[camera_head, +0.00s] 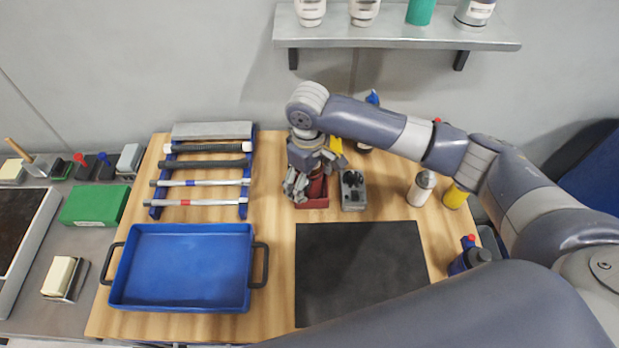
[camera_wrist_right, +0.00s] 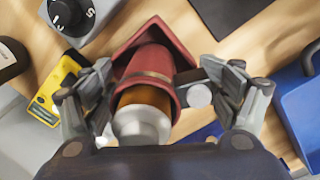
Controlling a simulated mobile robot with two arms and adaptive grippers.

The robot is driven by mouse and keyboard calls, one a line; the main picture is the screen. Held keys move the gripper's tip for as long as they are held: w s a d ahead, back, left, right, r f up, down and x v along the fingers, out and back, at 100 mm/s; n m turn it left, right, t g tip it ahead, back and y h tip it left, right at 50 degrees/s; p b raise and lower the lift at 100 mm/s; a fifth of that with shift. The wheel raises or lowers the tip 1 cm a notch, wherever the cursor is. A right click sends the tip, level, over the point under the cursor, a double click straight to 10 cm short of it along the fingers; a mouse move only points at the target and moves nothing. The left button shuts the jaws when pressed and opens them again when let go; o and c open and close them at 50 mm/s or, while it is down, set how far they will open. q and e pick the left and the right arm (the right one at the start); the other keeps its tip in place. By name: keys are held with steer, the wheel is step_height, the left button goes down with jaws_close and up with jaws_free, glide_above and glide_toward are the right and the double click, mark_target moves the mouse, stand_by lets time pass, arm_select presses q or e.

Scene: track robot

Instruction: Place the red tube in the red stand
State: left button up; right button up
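The red tube (camera_wrist_right: 150,72) has a dark band, an orange-brown part and a pale end that faces the right wrist camera. It stands within or over the red stand (camera_head: 312,203), whose angular edge also shows behind it in the right wrist view (camera_wrist_right: 157,27). Whether it is fully seated is hidden. My right gripper (camera_head: 300,185) is right over the stand. In the right wrist view its fingers (camera_wrist_right: 152,88) lie on both sides of the tube, at or very close to it; contact is unclear. My left gripper is not in view.
A blue rack (camera_head: 243,211) with several rods and a blue tray (camera_head: 185,300) are on the left. A black mat (camera_head: 360,270) lies clear in front. Bottles (camera_head: 421,188) stand to the right.

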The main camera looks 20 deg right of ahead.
steer(key=shift+r, duration=0.1)
steer(key=shift+r, duration=0.3)
step_height(320, 180, up, 12)
steer(key=shift+s+a+f+b, duration=0.1)
steer(key=shift+f+b, duration=0.1)
steer(key=shift+b, duration=0.85)
steer(key=shift+s+f, duration=0.1)
